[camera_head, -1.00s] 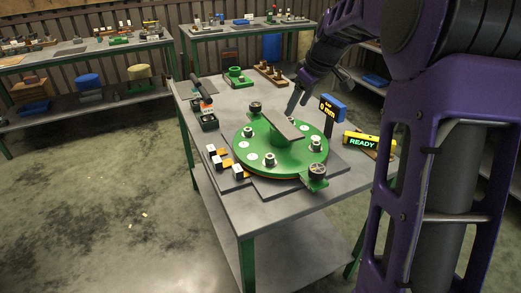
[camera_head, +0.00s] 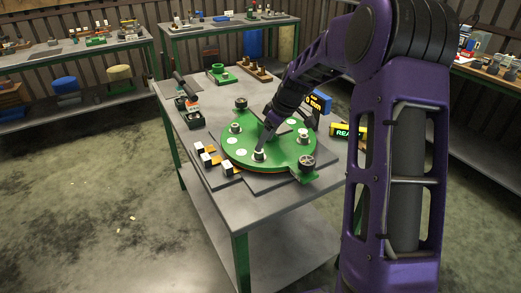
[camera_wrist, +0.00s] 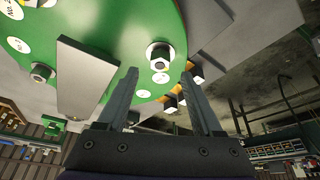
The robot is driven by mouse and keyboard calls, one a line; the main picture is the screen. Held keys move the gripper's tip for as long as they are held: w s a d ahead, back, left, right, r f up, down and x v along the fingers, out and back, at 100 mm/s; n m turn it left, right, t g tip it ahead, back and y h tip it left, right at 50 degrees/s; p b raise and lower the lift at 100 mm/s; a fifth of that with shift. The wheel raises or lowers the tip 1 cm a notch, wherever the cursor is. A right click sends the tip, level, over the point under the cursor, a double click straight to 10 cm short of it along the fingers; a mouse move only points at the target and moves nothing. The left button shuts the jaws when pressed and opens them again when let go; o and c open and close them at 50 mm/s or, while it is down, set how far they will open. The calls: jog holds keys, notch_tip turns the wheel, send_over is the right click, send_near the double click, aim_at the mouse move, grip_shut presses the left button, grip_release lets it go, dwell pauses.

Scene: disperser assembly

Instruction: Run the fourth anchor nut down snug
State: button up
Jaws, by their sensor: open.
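The round green disperser plate (camera_head: 228,147) lies on the table with several silver anchor nuts on its top. My gripper (camera_head: 261,149) points down at the front nut (camera_head: 259,156), which it partly hides in the head view. In the wrist view my gripper (camera_wrist: 160,73) is open and empty, and this nut (camera_wrist: 160,53) shows just beyond and between the fingertips, apart from them. Another nut (camera_wrist: 42,72) is at the left, beside a grey bar (camera_wrist: 88,78). In the head view another nut (camera_head: 235,128) sits at the plate's left. I cannot tell which nut is the fourth.
Dark knobs stand on the plate's lugs at the back (camera_head: 240,103) and front right (camera_head: 306,162). Small white-topped blocks (camera_head: 206,159) lie at the left. A blue display (camera_head: 319,102) and a READY sign (camera_head: 345,130) stand at the right.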

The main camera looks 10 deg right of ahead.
aim_at(259, 154)
jog(key=x, duration=0.5)
grip_shut()
dwell(0.3)
